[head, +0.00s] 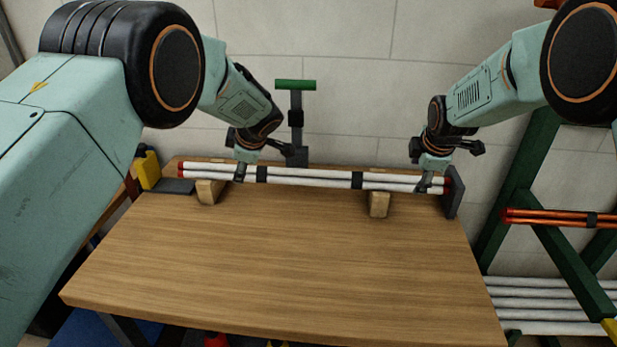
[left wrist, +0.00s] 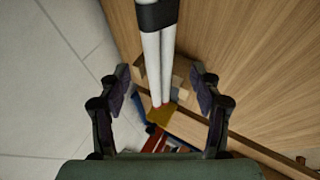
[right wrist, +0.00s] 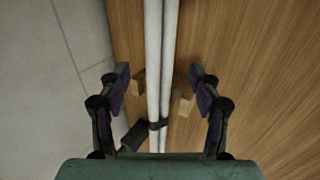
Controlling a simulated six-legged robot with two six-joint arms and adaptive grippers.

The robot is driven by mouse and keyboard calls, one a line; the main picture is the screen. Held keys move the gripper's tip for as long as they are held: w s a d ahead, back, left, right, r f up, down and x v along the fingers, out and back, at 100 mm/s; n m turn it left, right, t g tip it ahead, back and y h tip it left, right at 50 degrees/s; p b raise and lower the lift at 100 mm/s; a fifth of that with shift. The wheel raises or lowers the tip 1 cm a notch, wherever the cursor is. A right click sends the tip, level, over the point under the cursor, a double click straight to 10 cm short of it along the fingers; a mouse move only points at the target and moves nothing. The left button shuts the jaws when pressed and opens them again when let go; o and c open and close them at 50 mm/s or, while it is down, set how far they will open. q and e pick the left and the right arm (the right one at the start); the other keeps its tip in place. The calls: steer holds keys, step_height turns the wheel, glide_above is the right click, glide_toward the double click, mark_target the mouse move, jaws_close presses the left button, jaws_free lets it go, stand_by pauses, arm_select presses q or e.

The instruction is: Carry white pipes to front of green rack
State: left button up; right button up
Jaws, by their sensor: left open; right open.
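Two white pipes with red ends (head: 310,180), bound by black straps, lie side by side on two wooden blocks (head: 208,193) along the table's back. My left gripper (head: 248,168) is at their left part, open; in the left wrist view the pipes (left wrist: 152,52) run between its spread fingers. My right gripper (head: 426,180) is at their right part, open; in the right wrist view the pipes (right wrist: 153,70) pass between its spread fingers. Neither gripper is closed on them. The green rack (head: 518,200) stands right of the table, partly out of frame.
The wooden table (head: 270,260) is clear in front of the pipes. A dark end plate (head: 453,195) stands at their right end. A green-topped T-shaped post (head: 296,86) stands behind them. Orange pipes (head: 545,217) and several lower white pipes (head: 545,300) lie at the rack.

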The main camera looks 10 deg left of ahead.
mark_target(414, 182)
arm_select(q)
steer(key=x, duration=0.2)
steer(key=shift+w+f, duration=0.15)
steer(key=shift+f, duration=0.15)
arm_select(e)
steer(key=x, duration=0.2)
steer(key=shift+w+d+f, duration=0.15)
steer(key=shift+d+f, duration=0.05)
steer(key=shift+f, duration=0.2)
arm_select(q)
steer(key=shift+x, duration=1.15)
arm_select(e)
steer(key=shift+a+x, duration=0.2)
steer(key=shift+x, duration=0.8)
steer(key=shift+w+d+f, duration=0.1)
steer(key=shift+w, duration=0.05)
arm_select(q)
steer(key=shift+r, duration=0.1)
arm_select(e)
steer(key=shift+c, duration=0.2)
